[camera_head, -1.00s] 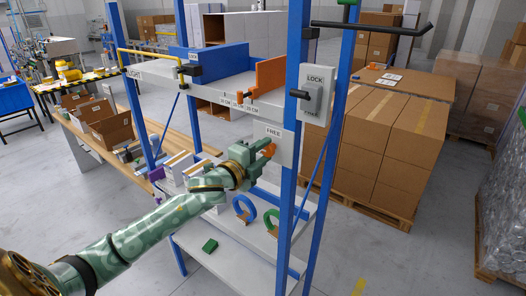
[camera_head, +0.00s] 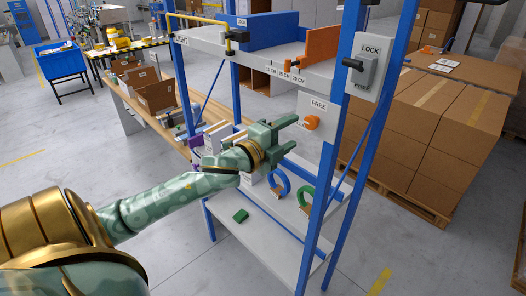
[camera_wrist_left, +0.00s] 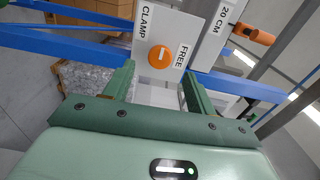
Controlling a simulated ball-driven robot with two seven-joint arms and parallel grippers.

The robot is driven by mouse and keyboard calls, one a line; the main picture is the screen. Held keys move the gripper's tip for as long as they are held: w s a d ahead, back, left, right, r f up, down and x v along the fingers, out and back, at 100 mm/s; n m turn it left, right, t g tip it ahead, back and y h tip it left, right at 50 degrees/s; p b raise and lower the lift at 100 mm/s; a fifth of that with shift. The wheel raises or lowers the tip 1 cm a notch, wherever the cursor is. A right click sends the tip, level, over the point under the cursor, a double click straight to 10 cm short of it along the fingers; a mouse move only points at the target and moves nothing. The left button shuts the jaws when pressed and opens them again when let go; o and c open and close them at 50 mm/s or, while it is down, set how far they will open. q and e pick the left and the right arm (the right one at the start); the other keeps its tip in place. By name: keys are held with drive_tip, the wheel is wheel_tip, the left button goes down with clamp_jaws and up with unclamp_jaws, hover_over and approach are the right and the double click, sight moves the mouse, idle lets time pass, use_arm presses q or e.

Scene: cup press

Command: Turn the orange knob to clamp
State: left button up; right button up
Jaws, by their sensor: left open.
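The orange knob (camera_head: 312,122) sits on a white panel (camera_head: 325,108) with a FREE label, hung on the blue rack. In the left wrist view the knob (camera_wrist_left: 159,57) shows a white bar across its face, between the words CLAMP and FREE. My left gripper (camera_head: 291,134) is open and empty, to the left of the knob and apart from it. In the left wrist view its fingers (camera_wrist_left: 157,76) stand either side below the knob, with nothing between them. My right gripper is out of view.
A grey LOCK/FREE switch box (camera_head: 367,66) is on the rack's right post. An orange plate (camera_head: 322,44) and a blue block (camera_head: 270,32) stand on the upper shelf. A blue ring (camera_head: 280,184) and a green ring (camera_head: 306,198) are below the gripper.

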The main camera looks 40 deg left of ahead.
use_arm(q)
drive_tip(key=s+b, duration=0.1)
drive_tip(key=s, duration=0.8)
drive_tip(key=shift+s+a+b, duration=0.35)
drive_tip(key=shift+s+a, duration=0.05)
